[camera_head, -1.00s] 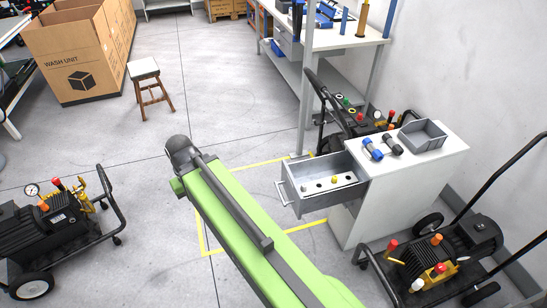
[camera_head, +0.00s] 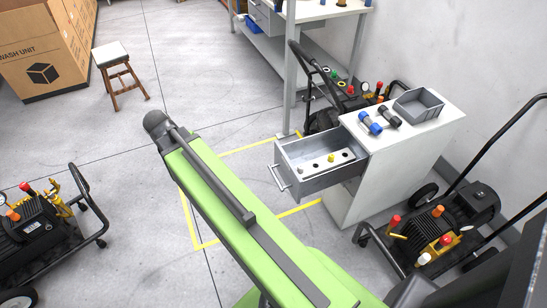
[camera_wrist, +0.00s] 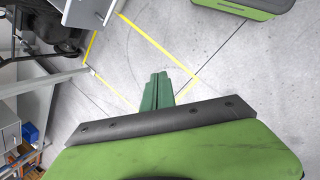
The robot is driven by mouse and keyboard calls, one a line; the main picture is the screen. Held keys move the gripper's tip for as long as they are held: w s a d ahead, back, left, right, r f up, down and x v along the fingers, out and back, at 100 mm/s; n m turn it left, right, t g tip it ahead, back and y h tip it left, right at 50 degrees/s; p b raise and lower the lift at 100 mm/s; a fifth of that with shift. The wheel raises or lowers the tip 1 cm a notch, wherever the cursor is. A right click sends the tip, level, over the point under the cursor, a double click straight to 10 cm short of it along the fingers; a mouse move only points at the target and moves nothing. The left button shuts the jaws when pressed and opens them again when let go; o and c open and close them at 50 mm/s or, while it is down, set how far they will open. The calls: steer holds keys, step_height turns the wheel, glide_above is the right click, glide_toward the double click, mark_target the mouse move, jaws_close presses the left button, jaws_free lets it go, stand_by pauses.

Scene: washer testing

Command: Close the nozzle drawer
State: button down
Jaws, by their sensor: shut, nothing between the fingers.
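The nozzle drawer (camera_head: 293,183) is pulled out of the left side of the white cabinet (camera_head: 386,170). A bar handle (camera_head: 278,177) is on its front. Several small round pieces, one yellow, show inside it. In the wrist view, a grey box-like part with a bar handle, apparently the drawer (camera_wrist: 84,13), is at the top left edge. My gripper (camera_wrist: 158,76) shows in the wrist view as green fingers closed together, empty and over bare floor, apart from the drawer. In the head view my green arm lies left of the drawer and the gripper cannot be made out.
A grey bin (camera_head: 418,104) and blue and black nozzle pieces (camera_head: 370,123) sit on the cabinet top. Pressure washers stand at right (camera_head: 440,235), behind the cabinet and at left (camera_head: 40,235). A bench post (camera_head: 289,70) rises behind the drawer. Yellow-taped floor left of the drawer is clear.

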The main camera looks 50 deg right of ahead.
steer(key=d+f+n+g+h+b, duration=0.25)
steer(key=d+f+n+b, duration=0.25)
steer(key=d, duration=0.7)
steer(key=n+h+b, duration=0.3)
steer(key=b, duration=0.5)
glide_toward(279, 151)
steer(key=shift+y, duration=0.25)
steer(key=x, duration=0.5)
steer(key=shift+s+a, duration=0.15)
steer(key=shift+s, duration=0.05)
steer(key=shift+s+d, duration=0.2)
steer(key=shift+d, duration=0.3)
steer(key=shift+d, duration=0.1)
